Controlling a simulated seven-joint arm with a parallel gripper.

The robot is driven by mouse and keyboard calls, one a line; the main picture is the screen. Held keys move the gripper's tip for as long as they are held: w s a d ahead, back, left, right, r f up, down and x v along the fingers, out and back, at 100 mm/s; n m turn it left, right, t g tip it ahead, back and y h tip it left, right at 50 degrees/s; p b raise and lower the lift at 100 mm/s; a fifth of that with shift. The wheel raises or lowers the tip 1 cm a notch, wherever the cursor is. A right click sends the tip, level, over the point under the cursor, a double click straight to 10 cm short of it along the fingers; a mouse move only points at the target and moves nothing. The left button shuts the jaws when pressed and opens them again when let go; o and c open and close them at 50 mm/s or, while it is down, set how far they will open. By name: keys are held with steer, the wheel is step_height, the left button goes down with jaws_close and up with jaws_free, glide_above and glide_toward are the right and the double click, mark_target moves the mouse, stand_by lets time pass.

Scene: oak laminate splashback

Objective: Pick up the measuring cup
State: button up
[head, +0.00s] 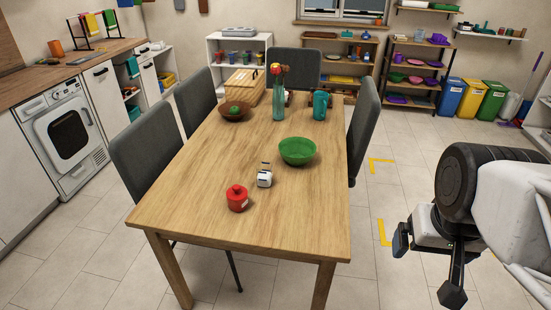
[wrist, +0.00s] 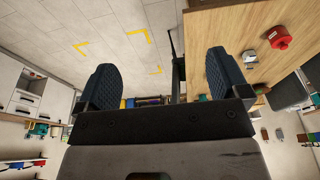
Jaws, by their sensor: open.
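No thing on the wooden table (head: 190,195) shows clearly as a measuring cup. The teal cup-like vessel (head: 320,105) stands upright near the table's far right edge and may be it; I cannot be sure. My gripper (head: 428,268) is open and empty, off the table's right side over the floor, well apart from that vessel. In the wrist view the two dark finger pads of my gripper (wrist: 165,80) stand wide apart with nothing between them. I cannot make out the teal vessel in the wrist view.
A red lidded pot (head: 237,199), a small white object (head: 264,179), a green bowl (head: 297,151), a glass vase (head: 278,100), a brown bowl (head: 235,111) and a wooden box (head: 245,87) stand on the table. Grey chairs (head: 363,130) surround it.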

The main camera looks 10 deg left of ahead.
steer(key=w+a+f+m+g+y, duration=0.15)
steer(key=w+a, duration=0.25)
steer(key=w, duration=0.4)
steer(key=w+a+m+g+y, duration=0.1)
steer(key=w+a+m+y, duration=0.2)
steer(key=w+a, duration=0.35)
steer(key=m+g+y, duration=0.1)
steer(key=m+y, duration=0.5)
steer(key=m, duration=0.2)
glide_above(271, 174)
steer(key=s+d, duration=0.9)
steer(key=d, duration=0.3)
step_height(271, 174, down, 15)
steer(key=w+a+f+m+y, duration=0.1)
steer(key=w+a+f, duration=0.1)
steer(key=w+f, duration=0.1)
steer(key=w+a+f+m+y, duration=0.1)
steer(key=w+a+f+m, duration=0.1)
steer(key=f, duration=0.3)
steer(key=w+a+f+m+t+y, duration=0.1)
steer(key=w+a+f+m, duration=0.1)
steer(key=w+f, duration=0.2)
steer(key=shift+w+a+f, duration=0.35)
steer(key=shift+w+f, duration=0.05)
steer(key=shift+f, duration=0.15)
steer(key=shift+w+a+f, duration=0.15)
steer(key=shift+w+f, duration=0.1)
steer(key=shift+f, duration=0.15)
steer(key=shift+x, duration=1.3)
